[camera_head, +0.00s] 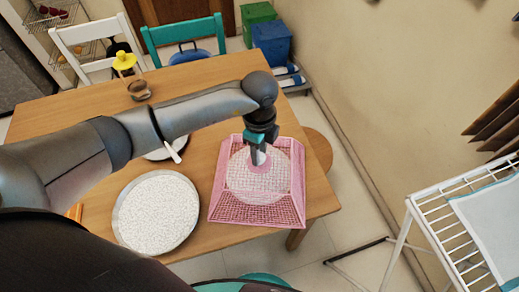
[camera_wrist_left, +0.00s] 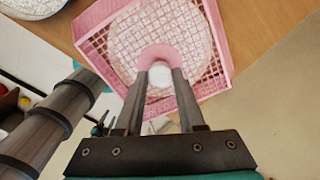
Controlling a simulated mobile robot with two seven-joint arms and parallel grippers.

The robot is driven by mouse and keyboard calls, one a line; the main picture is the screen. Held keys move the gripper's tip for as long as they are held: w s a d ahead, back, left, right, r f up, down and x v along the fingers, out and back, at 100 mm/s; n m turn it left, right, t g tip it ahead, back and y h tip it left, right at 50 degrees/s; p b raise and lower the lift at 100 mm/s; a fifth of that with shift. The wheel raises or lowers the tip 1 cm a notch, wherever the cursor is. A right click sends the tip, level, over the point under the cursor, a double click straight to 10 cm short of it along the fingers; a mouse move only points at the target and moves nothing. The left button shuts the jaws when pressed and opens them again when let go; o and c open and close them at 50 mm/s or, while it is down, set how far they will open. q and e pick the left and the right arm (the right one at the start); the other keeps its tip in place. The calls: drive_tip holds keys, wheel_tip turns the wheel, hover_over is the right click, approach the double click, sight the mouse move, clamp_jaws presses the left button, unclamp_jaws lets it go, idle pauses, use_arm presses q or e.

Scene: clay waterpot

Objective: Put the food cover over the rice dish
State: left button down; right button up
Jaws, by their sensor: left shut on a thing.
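The food cover (camera_head: 228,213) is a pink mesh cover with sloping sides, at the table's right front corner. A round, pale, speckled dish (camera_head: 283,172) shows through the mesh, also in the wrist view (camera_wrist_left: 126,50). I cannot tell whether the cover's rim touches the table. Another round dish of white, grain-like food (camera_head: 156,212) stands uncovered to the left of the cover.
The wooden table (camera_head: 200,79) has free room at the back. A small jar (camera_head: 139,90) stands there. A plate with a spoon (camera_head: 172,151) is partly behind my arm. A stool (camera_head: 318,148) and white rack (camera_head: 440,225) stand to the right.

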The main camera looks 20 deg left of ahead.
use_arm(q)
drive_tip(key=c, duration=0.5)
unclamp_jaws()
wheel_tip(320, 180, up, 13)
drive_tip(key=shift+f+p, duration=0.1)
drive_tip(key=shift+p, duration=0.6)
